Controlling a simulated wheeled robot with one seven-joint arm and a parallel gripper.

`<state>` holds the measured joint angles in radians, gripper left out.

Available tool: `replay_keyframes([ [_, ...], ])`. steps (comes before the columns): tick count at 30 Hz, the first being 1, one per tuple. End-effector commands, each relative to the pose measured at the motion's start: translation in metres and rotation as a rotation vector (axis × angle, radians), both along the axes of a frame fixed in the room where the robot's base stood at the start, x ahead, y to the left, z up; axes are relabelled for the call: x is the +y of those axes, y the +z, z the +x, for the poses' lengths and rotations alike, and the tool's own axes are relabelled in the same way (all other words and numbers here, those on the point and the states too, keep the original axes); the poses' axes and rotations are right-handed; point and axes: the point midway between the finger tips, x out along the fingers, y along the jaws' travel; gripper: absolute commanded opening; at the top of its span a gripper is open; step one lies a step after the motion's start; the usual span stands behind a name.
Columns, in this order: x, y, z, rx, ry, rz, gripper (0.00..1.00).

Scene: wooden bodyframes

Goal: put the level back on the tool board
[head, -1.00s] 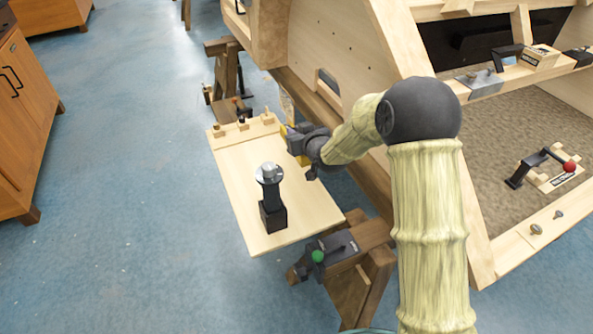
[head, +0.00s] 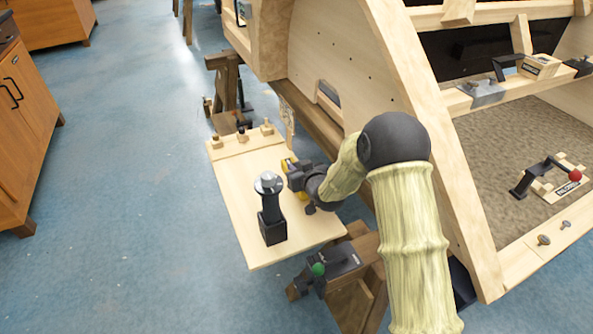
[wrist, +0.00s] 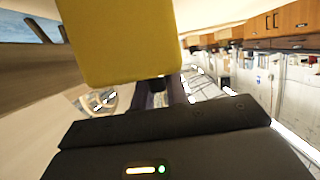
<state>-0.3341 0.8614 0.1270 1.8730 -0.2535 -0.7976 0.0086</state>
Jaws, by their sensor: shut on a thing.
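The level is yellow and mostly hidden behind my gripper in the head view, where a sliver of it (head: 286,164) shows at the gripper's tip. In the wrist view the yellow level (wrist: 118,42) fills the upper middle, right in front of the jaws. My gripper (head: 291,174) is shut on the level, at the right side of a pale wooden board (head: 232,186) with several small pegs along its far edge. This looks like the tool board. I cannot tell whether the level touches it.
A black tool with a silver disc (head: 270,208) stands on the board's near part. A black clamp with a green knob (head: 318,269) sits on the wooden trestle (head: 356,290) below. The large wooden frame (head: 440,150) rises close to the right of my arm. Blue floor (head: 130,170) is clear on the left.

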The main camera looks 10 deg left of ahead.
Motion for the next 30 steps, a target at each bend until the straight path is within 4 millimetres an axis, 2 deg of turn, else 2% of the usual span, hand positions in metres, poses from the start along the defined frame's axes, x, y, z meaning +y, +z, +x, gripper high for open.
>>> replay_keyframes([
  [12,0.0003,-0.006,0.0006,-0.004,0.0,0.002,0.0],
  [13,0.0001,-0.0056,0.0003,-0.002,0.0,0.0,0.2],
  [15,0.0001,-0.0054,0.0003,-0.002,0.0,0.0,0.34],
  [16,0.0001,-0.0054,0.0003,-0.002,0.0,0.0,0.36],
  [27,0.0002,-0.0011,0.0002,-0.002,0.0,0.0,0.36],
  [30,-0.0048,0.001,-0.0059,-0.002,-0.001,0.0,0.36],
])
